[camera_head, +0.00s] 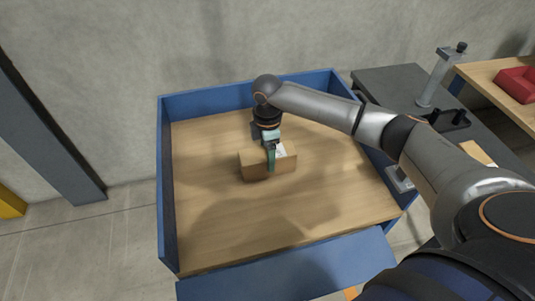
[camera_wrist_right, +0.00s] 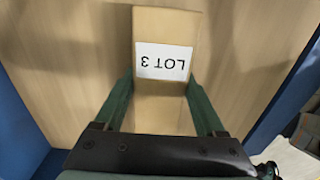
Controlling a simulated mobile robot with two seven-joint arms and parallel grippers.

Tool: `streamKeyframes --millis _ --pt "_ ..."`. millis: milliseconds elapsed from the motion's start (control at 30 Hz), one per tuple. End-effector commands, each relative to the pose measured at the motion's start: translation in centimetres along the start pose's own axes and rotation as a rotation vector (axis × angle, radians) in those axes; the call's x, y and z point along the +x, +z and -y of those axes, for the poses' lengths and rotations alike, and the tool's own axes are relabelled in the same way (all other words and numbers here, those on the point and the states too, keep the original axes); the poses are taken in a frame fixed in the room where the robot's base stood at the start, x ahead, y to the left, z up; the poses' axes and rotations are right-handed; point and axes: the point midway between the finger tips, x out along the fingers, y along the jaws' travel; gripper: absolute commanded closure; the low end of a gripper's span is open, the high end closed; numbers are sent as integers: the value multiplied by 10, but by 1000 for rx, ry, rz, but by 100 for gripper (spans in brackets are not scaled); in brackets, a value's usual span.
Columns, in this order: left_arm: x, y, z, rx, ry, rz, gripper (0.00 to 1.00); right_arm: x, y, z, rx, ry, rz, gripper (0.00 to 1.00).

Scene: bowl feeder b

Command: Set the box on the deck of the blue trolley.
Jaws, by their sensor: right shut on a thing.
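The cardboard box (camera_head: 255,168) is in my right gripper (camera_head: 271,160), over the wooden deck (camera_head: 215,225) of the blue trolley (camera_head: 164,190). The fingers are shut on the sides of the box. In the right wrist view the box (camera_wrist_right: 165,110) shows a white label reading "LOT 3" between the two green fingers (camera_wrist_right: 160,100). The box looks level and very near or on the deck; I cannot tell whether it touches. Part of the box is hidden behind a finger. My left gripper is not in view.
The blue trolley has raised walls, with a lower front panel (camera_head: 290,270). A dark table (camera_head: 395,85) with a metal stand (camera_head: 436,78) is at right, and a red bin (camera_head: 518,84) lies beyond it. Most of the deck around the box is clear.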

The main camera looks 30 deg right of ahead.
Motion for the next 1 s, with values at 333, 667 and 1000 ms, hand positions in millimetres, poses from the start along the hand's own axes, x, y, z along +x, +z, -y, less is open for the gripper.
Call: streamKeyframes --millis 333,667,1000 --pt "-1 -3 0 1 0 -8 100 2 0 0 0 0 -1 12" --pt "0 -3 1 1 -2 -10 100 2 0 0 0 0 -1 0" --pt "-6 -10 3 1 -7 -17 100 -48 0 -1 0 4 -3 0"
